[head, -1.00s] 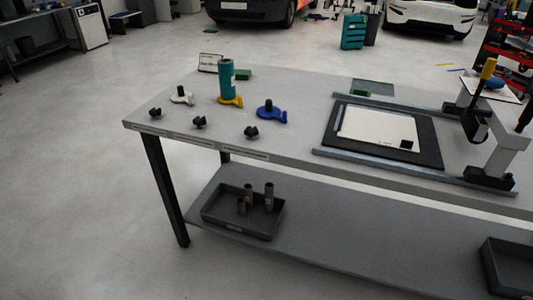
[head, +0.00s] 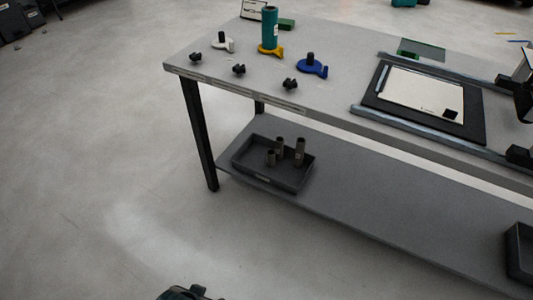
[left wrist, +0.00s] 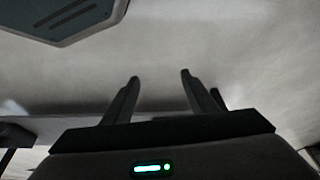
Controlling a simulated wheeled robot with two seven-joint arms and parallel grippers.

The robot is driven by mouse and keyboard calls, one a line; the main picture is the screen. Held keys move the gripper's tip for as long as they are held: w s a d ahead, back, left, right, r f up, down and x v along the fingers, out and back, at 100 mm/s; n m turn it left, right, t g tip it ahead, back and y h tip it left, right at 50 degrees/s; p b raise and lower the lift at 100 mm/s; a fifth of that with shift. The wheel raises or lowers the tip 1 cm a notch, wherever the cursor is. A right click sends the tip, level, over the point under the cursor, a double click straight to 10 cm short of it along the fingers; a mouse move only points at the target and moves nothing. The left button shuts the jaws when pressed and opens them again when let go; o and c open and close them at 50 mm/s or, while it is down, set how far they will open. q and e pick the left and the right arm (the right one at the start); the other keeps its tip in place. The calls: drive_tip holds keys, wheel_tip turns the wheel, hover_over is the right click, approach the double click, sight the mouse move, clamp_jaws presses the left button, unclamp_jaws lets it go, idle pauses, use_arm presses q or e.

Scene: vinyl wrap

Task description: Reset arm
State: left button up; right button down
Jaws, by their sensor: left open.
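My left gripper (left wrist: 160,78) is open and empty in the left wrist view, its two fingers apart against a pale, blurred background. In the head view a dark rounded piece (head: 185,293) shows at the bottom edge; I cannot tell which part of my arm it is. My right gripper is not in view. The grey worktable (head: 340,80) stands ahead, well apart from that piece.
On the table stand a teal cylinder (head: 270,28), white (head: 223,42), yellow (head: 271,50) and blue (head: 313,67) clamp-like pieces, black knobs and a framed panel (head: 425,95). The lower shelf holds a grey bin (head: 250,165) with tubes. Floor at left is clear.

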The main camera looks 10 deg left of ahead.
use_arm(q)
wheel_tip(320, 180, down, 20)
drive_tip(key=s+d+t+p, duration=0.1)
drive_tip(key=s+d+p, duration=0.1)
drive_tip(key=shift+f+h+p, duration=0.25)
drive_tip(key=shift+h+p, duration=0.05)
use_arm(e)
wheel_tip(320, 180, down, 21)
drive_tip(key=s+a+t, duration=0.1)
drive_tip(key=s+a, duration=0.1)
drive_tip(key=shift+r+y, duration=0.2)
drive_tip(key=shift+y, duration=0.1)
use_arm(q)
drive_tip(key=shift+s, duration=0.1)
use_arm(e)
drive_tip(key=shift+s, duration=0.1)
